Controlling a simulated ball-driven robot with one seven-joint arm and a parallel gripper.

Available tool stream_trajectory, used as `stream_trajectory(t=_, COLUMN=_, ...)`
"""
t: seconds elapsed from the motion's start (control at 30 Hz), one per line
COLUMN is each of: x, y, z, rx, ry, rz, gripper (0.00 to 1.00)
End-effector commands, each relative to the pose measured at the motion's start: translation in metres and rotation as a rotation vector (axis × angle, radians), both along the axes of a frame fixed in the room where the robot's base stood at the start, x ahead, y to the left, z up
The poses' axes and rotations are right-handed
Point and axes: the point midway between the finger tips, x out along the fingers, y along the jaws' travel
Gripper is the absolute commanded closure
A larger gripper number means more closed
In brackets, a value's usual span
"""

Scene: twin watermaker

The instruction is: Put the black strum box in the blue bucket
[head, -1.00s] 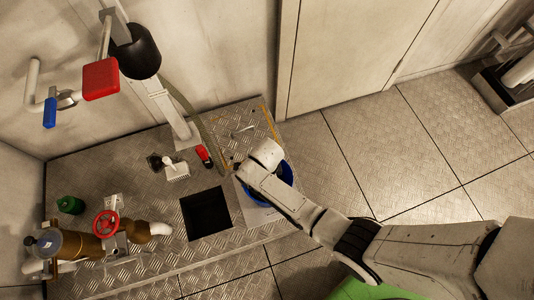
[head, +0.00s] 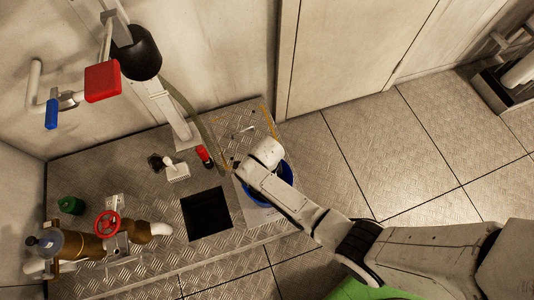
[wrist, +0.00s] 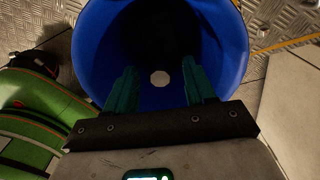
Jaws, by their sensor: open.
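The blue bucket (head: 286,172) stands on the raised plate deck, partly hidden by my arm in the head view. In the wrist view the bucket (wrist: 222,42) fills the middle, seen from above. My gripper (wrist: 158,70) is open, its two teal fingers apart and pointing into the bucket's mouth. The bucket's inside is very dark. A small pale octagonal spot (wrist: 160,78) shows between the fingers; I cannot tell what it belongs to. I cannot make out the black strum box for certain; a black shape inside the bucket would be lost in the dark.
A square dark opening (head: 206,213) lies left of the bucket. A red-and-black item (head: 204,156), a white fitting (head: 176,171) and a green object (head: 71,205) stand on the deck. Brass pipework with a red handwheel (head: 107,223) is at left.

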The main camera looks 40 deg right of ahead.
Motion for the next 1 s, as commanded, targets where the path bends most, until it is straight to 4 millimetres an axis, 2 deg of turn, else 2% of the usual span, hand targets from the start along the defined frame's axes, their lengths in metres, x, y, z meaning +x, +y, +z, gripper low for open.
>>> stream_trajectory(t=0.03, x=0.0, y=0.0, z=0.014, rx=0.0, ry=-0.004, rz=0.0, gripper=0.46)
stream_trajectory(t=0.2, x=0.0, y=0.0, z=0.05, rx=0.001, ry=-0.003, rz=0.0, gripper=0.46)
stream_trajectory(t=0.43, x=0.001, y=0.0, z=0.088, rx=0.0, ry=-0.002, rz=0.0, gripper=0.46)
stream_trajectory(t=0.6, x=0.0, y=0.0, z=0.102, rx=0.0, ry=0.0, rz=0.0, gripper=0.46)
stream_trajectory(t=0.87, x=-0.001, y=-0.001, z=0.105, rx=0.0, ry=0.0, rz=0.007, gripper=0.46)
stream_trajectory(t=1.0, x=-0.009, y=-0.005, z=0.11, rx=0.003, ry=-0.006, rz=0.111, gripper=0.46)
